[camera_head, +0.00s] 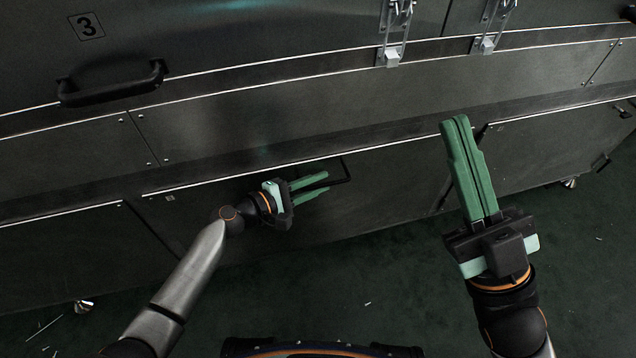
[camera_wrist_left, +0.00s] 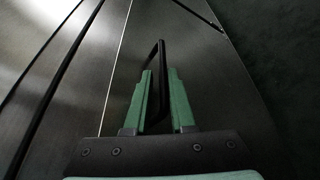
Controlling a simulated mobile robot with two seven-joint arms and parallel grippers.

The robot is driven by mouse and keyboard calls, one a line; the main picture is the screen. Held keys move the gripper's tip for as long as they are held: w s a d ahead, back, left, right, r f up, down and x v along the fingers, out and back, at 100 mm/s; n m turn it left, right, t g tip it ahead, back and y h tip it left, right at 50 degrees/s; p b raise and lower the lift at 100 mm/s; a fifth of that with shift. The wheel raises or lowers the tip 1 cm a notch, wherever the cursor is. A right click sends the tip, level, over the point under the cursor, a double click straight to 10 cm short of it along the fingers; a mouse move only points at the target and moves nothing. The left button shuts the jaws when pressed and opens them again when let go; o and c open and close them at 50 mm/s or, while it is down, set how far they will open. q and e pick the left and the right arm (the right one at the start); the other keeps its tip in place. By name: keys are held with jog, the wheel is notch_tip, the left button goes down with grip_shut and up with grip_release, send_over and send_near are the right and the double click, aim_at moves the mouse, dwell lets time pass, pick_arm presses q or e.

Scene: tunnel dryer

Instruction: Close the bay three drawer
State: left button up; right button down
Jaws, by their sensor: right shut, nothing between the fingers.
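The low dark drawer front (camera_head: 240,185) under the panel marked 3 (camera_head: 88,26) has a bright top edge and a thin black bar handle (camera_head: 346,168). I cannot tell how far it stands out from its neighbours. My left gripper (camera_head: 326,184) is at this handle, its green fingers apart. In the left wrist view, the handle (camera_wrist_left: 158,62) reaches between the fingertips (camera_wrist_left: 158,85). My right gripper (camera_head: 455,122) is shut and empty, in front of the drawer's right end.
A larger black handle (camera_head: 112,84) is on the upper panel, and metal latches (camera_head: 393,35) hang at the top. Another low front (camera_head: 545,145) is on the right, with a caster (camera_head: 569,183) below. The dark green floor (camera_head: 400,270) in front is open, with small scraps.

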pick_arm(q)
jog(key=p+v, duration=0.3)
jog(key=v, duration=0.9)
jog(key=shift+a, duration=0.2)
jog(key=shift+s, duration=0.1)
